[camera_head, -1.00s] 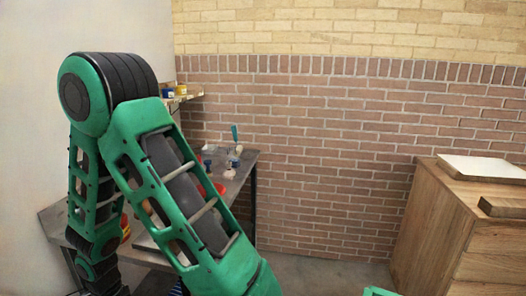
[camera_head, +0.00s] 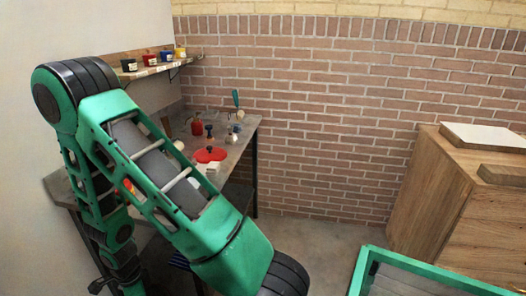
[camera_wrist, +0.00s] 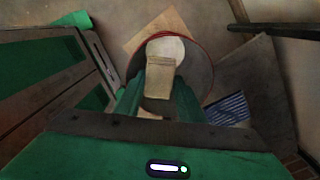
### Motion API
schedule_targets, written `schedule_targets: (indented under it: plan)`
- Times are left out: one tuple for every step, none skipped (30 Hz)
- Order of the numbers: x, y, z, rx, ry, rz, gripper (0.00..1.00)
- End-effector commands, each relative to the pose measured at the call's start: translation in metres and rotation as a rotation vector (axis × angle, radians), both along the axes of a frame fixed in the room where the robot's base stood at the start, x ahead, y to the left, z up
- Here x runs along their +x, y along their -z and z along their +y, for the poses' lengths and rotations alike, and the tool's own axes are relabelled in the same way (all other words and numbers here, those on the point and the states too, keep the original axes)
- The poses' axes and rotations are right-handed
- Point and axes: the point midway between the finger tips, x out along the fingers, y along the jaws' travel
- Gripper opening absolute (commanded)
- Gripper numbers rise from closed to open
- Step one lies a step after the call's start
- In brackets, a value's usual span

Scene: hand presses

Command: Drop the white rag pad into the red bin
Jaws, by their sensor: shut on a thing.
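In the wrist view my gripper (camera_wrist: 160,95) points down and is shut on a cream-white pad, which I take for the white rag pad (camera_wrist: 159,82). The pad sticks out past the green fingers. Below it is a round container with a thin red rim, which I take for the red bin (camera_wrist: 211,62). The pad overlaps the bin's opening in this view; its height above the rim is hard to tell. A pale round patch (camera_wrist: 166,47) shows beyond the pad. My gripper is outside the head view.
A grey workbench (camera_head: 245,124) holds a red disc (camera_head: 209,155), a red bottle (camera_head: 197,127) and small items. A shelf (camera_head: 140,70) carries several pots. A wooden cabinet (camera_head: 440,195) stands right. A green-framed thing (camera_head: 430,268) is at lower right. Blue-striped cloth (camera_wrist: 230,108) lies near the bin.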

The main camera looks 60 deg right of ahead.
Motion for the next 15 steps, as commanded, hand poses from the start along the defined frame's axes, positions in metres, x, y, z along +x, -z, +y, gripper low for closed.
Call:
schedule_targets:
  plan:
    - [0.0000, 0.0010, -0.0001, 0.000, 0.000, 0.000, 0.00]
    - [0.0001, 0.0013, -0.0002, 0.000, 0.000, 0.000, 0.00]
    - [0.0002, 0.0015, -0.0002, 0.000, 0.000, -0.001, 0.00]
    - [0.0002, 0.0016, -0.0002, 0.000, 0.000, -0.001, 0.00]
    - [0.0003, 0.0015, -0.0003, 0.000, 0.000, -0.001, 0.00]
    - [0.0003, 0.0015, -0.0003, 0.000, 0.001, -0.001, 0.00]
    - [0.0003, 0.0014, -0.0004, 0.000, 0.001, -0.001, 0.00]
    - [0.0002, 0.0014, -0.0003, 0.000, 0.001, -0.001, 0.00]
    - [0.0002, 0.0014, -0.0004, 0.000, 0.001, -0.001, 0.37]
    - [0.0001, 0.0014, -0.0004, 0.000, 0.001, -0.001, 0.45]
    - [0.0002, 0.0013, -0.0004, 0.000, 0.001, -0.001, 0.52]
    - [0.0002, 0.0013, -0.0004, 0.000, 0.001, -0.001, 0.57]
    - [0.0002, 0.0013, -0.0005, 0.000, 0.001, -0.001, 0.57]
    - [0.0001, 0.0013, -0.0005, 0.000, 0.001, -0.001, 0.57]
    - [0.0002, 0.0013, -0.0005, 0.000, 0.001, -0.001, 0.57]
